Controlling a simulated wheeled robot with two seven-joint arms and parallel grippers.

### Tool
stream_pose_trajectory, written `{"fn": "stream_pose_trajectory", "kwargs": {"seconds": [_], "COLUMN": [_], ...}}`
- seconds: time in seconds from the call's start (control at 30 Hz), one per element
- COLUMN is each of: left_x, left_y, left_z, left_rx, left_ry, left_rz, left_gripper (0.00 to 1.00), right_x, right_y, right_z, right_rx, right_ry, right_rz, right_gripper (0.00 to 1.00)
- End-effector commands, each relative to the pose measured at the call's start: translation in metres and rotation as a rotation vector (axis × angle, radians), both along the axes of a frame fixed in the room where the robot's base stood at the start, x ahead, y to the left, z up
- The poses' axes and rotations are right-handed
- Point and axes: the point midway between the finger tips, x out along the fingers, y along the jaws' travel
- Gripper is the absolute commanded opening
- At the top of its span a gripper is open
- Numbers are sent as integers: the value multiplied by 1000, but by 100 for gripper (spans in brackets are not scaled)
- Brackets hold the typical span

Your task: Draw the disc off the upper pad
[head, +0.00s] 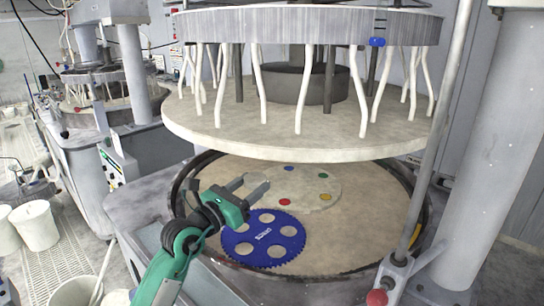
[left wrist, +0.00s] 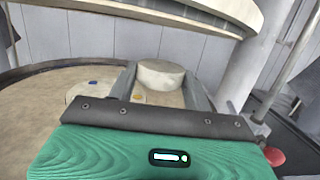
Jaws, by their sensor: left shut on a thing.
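The wide cream upper plate (head: 290,138) hangs level above the machine; its underside is hidden. A pale disc with coloured dots (head: 305,188) lies on the lower pad (head: 350,235), partly behind my left gripper (head: 248,186). A blue toothed carrier with round holes (head: 264,239) lies in front of it on the lower pad. My left gripper is below the upper plate's front edge. In the left wrist view a cream, rounded piece (left wrist: 160,74) sits between its fingers, which are shut on it. In the head view this piece is hard to make out. My right gripper is not in view.
A dark rim (head: 429,215) rings the lower pad. A slanted grey rod (head: 436,125) with a red knob (head: 377,297) and a thick column (head: 495,130) stand at the right. Another machine (head: 100,90) and white buckets (head: 35,227) are at the left.

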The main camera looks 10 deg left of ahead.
Motion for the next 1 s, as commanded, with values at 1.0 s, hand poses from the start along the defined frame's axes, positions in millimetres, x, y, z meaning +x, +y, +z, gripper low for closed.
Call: {"fn": "stream_pose_trajectory", "kwargs": {"seconds": [1.0], "left_x": [-66], "left_y": [44], "left_z": [-17], "left_rx": [1], "left_ry": [-1], "left_rz": [0], "left_gripper": [26], "right_x": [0], "right_y": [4], "right_z": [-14], "right_rx": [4], "right_ry": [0], "right_rz": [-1], "right_gripper": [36]}}
